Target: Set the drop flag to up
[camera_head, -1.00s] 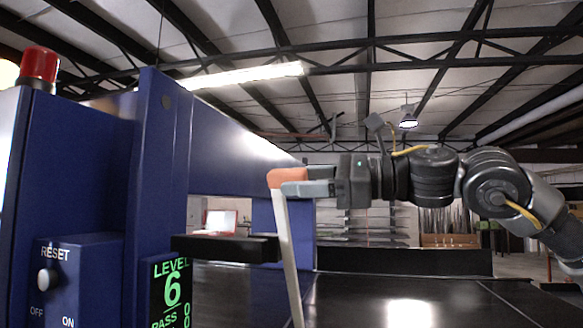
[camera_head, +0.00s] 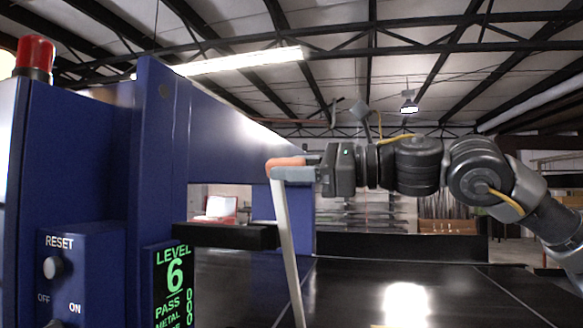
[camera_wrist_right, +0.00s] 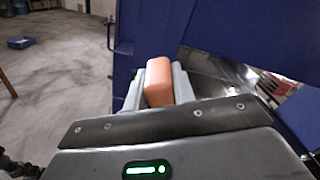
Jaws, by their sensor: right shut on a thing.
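The drop flag is a pale bar (camera_head: 287,245) with an orange end piece (camera_head: 285,162), standing near upright with its top leaning slightly left, in front of the blue detector. Its lower end is out of the head view. My right gripper (camera_head: 288,170) reaches in from the right and is shut on the orange end piece. In the right wrist view, the orange piece (camera_wrist_right: 159,82) sits between the grey fingers. My left gripper is not in view.
The blue detector (camera_head: 160,150) has a red beacon (camera_head: 35,55), a reset panel (camera_head: 65,268) and a green display (camera_head: 174,285) reading LEVEL 6 PASS. A black bar (camera_head: 225,236) juts out near the flag. The dark conveyor (camera_head: 420,280) lies below my right arm.

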